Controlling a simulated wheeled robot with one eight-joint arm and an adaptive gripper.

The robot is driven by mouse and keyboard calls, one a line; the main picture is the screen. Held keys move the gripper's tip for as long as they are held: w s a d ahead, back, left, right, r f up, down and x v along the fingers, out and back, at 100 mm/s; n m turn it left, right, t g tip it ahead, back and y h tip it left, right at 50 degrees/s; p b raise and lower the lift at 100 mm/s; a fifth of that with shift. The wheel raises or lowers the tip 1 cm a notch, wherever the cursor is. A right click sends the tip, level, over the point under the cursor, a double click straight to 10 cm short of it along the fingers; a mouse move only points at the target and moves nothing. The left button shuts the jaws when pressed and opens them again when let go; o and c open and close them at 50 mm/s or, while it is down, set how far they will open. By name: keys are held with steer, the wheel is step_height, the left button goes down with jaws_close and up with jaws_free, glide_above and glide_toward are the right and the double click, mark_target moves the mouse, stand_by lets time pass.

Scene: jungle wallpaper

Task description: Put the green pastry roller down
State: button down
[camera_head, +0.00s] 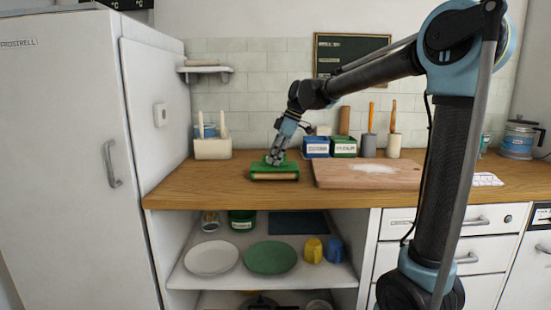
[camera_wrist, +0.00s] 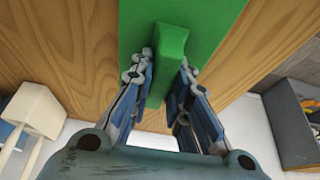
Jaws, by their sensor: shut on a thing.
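The green pastry roller (camera_head: 287,168) is at the wooden counter's front left part. Its green body lies level, with a pale wooden cylinder along its front underside. My gripper (camera_head: 276,160) points down from above and is shut on its raised green handle. In the wrist view, the two fingers of my gripper (camera_wrist: 162,80) press on both sides of the green handle (camera_wrist: 168,50), with the wide green body of the roller behind. The roller is on or just above the counter (camera_head: 220,184); I cannot tell whether it touches.
A cream utensil holder (camera_head: 212,149) stands to the left. A wooden board (camera_head: 330,175) with a white patch lies close on the right. Blue and green labelled boxes (camera_head: 317,148) stand behind. An open shelf below holds a white plate (camera_head: 211,258) and a green plate (camera_head: 270,257).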

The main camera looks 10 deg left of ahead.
steer(key=shift+d+f, duration=0.1)
steer(key=shift+f, duration=0.2)
steer(key=shift+s, duration=0.4)
steer(key=c, duration=1.5)
jaws_free()
steer(key=shift+r, duration=0.1)
steer(key=shift+c, duration=0.2)
steer(key=shift+w+f, duration=0.7)
steer(key=shift+w, duration=0.2)
steer(key=shift+s+r, duration=0.3)
steer(key=shift+s, duration=0.1)
steer(key=shift+r, duration=0.15)
steer(key=shift+r, duration=0.15)
steer(key=v, duration=1.2)
steer(key=shift+r, duration=0.4)
steer(key=shift+s, duration=0.1)
